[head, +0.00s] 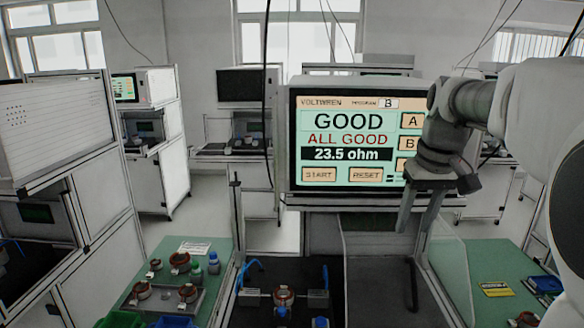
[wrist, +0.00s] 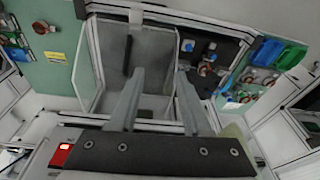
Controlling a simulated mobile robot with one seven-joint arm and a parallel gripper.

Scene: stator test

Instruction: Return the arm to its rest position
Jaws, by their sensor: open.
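My arm (head: 495,95) reaches in from the right in the head view, raised in front of the test station. My gripper (head: 412,228) hangs from it with the fingers pointing down, just right of the lower part of the screen. In the wrist view my gripper (wrist: 160,74) shows two grey fingers spread apart with nothing between them. Below them lies an empty grey bay (wrist: 160,52). The test screen (head: 348,143) reads "GOOD", "ALL GOOD" and "23.5 ohm". A stator (head: 284,296) sits in the fixture left of the bay in the head view.
A green bench (head: 215,262) at left holds several stators and bottles. Another green surface (head: 478,262) lies at right with a yellow label (head: 496,289). A clear side panel (head: 452,268) stands right of the bay. The screen housing is close behind my gripper.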

